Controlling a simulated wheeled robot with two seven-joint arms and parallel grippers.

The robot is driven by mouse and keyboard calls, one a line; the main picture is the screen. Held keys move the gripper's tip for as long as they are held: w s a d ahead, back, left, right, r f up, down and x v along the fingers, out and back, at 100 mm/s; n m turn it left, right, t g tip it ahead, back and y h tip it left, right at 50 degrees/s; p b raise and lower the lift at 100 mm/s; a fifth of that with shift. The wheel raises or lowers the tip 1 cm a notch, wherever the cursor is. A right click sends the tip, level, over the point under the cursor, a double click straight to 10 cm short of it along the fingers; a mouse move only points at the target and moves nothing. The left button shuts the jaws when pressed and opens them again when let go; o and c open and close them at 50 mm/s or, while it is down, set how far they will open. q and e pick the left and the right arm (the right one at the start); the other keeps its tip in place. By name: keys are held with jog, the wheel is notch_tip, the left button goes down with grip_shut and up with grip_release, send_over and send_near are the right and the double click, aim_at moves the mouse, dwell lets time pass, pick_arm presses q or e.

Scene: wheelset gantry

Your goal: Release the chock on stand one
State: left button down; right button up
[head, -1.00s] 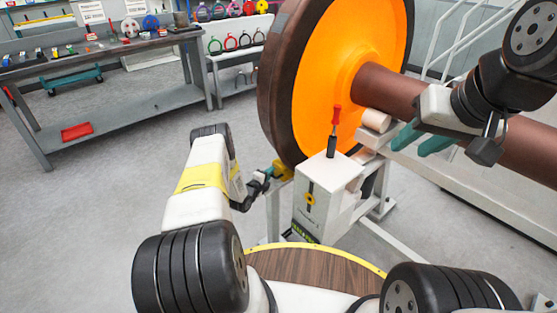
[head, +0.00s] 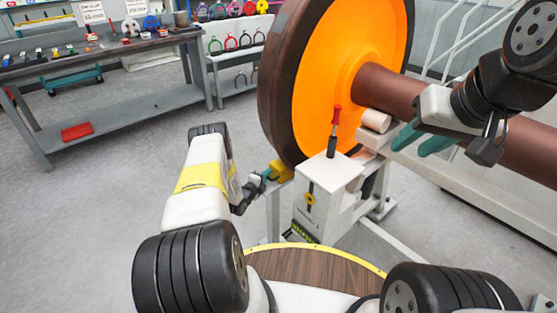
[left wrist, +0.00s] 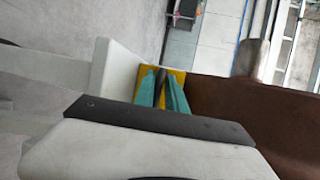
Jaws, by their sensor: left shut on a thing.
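The yellow chock (head: 281,171) sits low against the near edge of the big wheel, beside the white stand (head: 322,193). A lever with a red grip (head: 335,122) stands upright on the stand's top. My left gripper (head: 266,177) is at the chock. In the left wrist view, its teal fingers (left wrist: 164,95) are shut on a dark handle (left wrist: 160,86) in front of the yellow chock (left wrist: 176,75). The fingers hide part of the handle. My right gripper (head: 424,140) is beside the axle, with its teal fingers apart and nothing seen between them.
The orange and brown wheel (head: 330,90) and its brown axle (head: 390,92) fill the middle and right. A wooden round top with a yellow rim (head: 318,262) is close in front. A workbench (head: 110,50) stands at the back left. The floor at left is clear.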

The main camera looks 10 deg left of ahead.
pick_arm(q)
jog(key=s+a, duration=0.1)
jog(key=s, duration=0.1)
jog(key=s+a+f, duration=0.1)
jog(key=s, duration=0.1)
jog(key=shift+a, duration=0.35)
jog(key=c, duration=1.5)
grip_release()
jog(key=shift+a, duration=0.1)
jog(key=shift+w+r, duration=0.1)
jog(key=shift+r, duration=0.1)
jog(key=shift+r, duration=0.1)
jog(key=v, duration=0.7)
jog(key=shift+s, duration=0.4)
jog(key=shift+a+r, duration=0.1)
